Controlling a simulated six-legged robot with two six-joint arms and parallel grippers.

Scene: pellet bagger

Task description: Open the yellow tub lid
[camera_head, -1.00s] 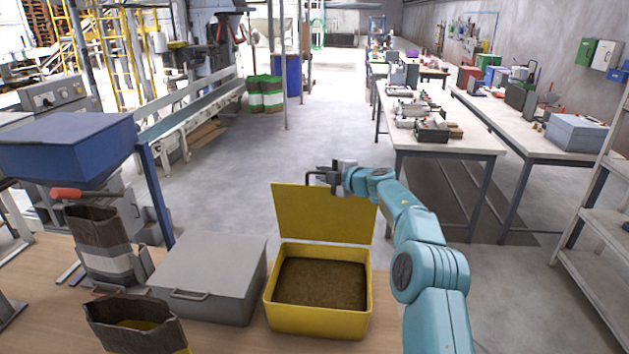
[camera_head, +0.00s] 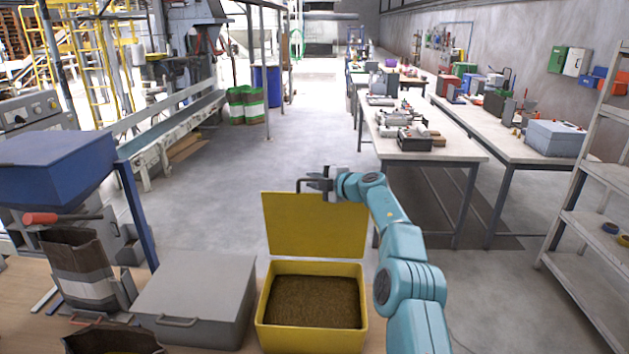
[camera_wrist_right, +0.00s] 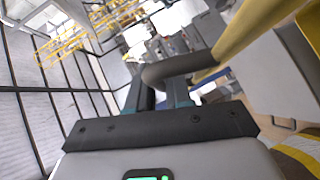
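The yellow tub (camera_head: 310,338) stands on the bench at lower centre, filled with brown pellets (camera_head: 313,300). Its yellow lid (camera_head: 312,228) stands up, roughly upright, along the tub's far edge, so the tub is open. My right gripper (camera_head: 318,184) is at the lid's top edge, around the dark lid handle (camera_head: 302,185). My left gripper is not in view.
A grey lidded box (camera_head: 195,290) stands just left of the tub. Dark bags (camera_head: 75,265) and a blue hopper (camera_head: 55,165) are farther left. Open floor lies beyond the bench. A shelf rack (camera_head: 590,215) and worktables (camera_head: 430,150) are at the right.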

